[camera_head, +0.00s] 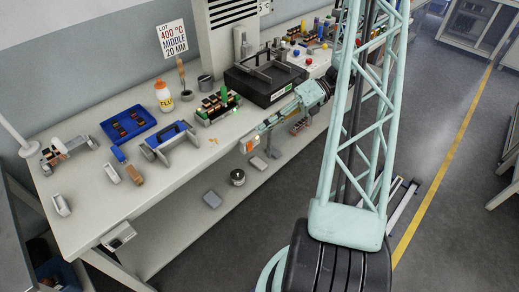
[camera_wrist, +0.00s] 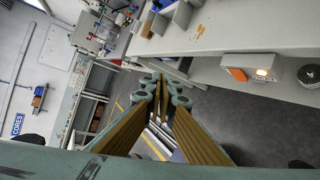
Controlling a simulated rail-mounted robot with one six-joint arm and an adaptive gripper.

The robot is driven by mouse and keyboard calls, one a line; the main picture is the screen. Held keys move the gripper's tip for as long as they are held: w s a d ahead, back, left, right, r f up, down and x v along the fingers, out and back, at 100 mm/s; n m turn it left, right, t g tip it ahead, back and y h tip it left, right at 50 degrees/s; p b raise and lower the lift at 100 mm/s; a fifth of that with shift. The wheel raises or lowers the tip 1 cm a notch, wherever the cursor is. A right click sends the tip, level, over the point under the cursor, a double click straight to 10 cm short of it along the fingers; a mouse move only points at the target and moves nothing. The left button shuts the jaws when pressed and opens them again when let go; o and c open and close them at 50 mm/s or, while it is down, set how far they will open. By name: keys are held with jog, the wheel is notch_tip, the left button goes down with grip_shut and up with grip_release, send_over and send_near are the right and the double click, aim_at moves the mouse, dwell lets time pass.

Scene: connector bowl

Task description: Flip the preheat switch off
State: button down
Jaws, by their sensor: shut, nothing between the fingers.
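A pale switch box (camera_wrist: 250,68) with an orange rocker switch (camera_wrist: 236,74) and a glowing lamp (camera_wrist: 262,73) is mounted on the bench's front edge, at the upper right of the wrist view.
Another small box (camera_head: 118,236) hangs on the bench front at the left. The bench top (camera_head: 100,210) carries a blue tray (camera_head: 128,123), a glue bottle (camera_head: 163,96) and a black unit (camera_head: 265,78). A round metal pot (camera_head: 238,177) stands on the lower shelf. Open floor lies in front.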

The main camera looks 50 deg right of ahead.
jog(key=s+d+f+m+t, duration=0.2)
jog(key=d+f+m+t, duration=0.1)
jog(key=d+f+m, duration=0.2)
jog(key=s+d+f+m+t+h, duration=0.1)
jog(key=s+d+f+m+t, duration=0.2)
jog(key=f, duration=0.7)
jog(key=shift+s+d+f+m+t, duration=0.3)
jog(key=shift+s+d+m+t, duration=0.1)
jog(key=shift+d+m, duration=0.85)
jog(key=shift+a, duration=0.15)
jog(key=shift+w, duration=0.1)
jog(key=b, duration=0.2)
send_near(250, 149)
jog(key=shift+x, duration=2.95)
jog(key=shift+a, duration=0.1)
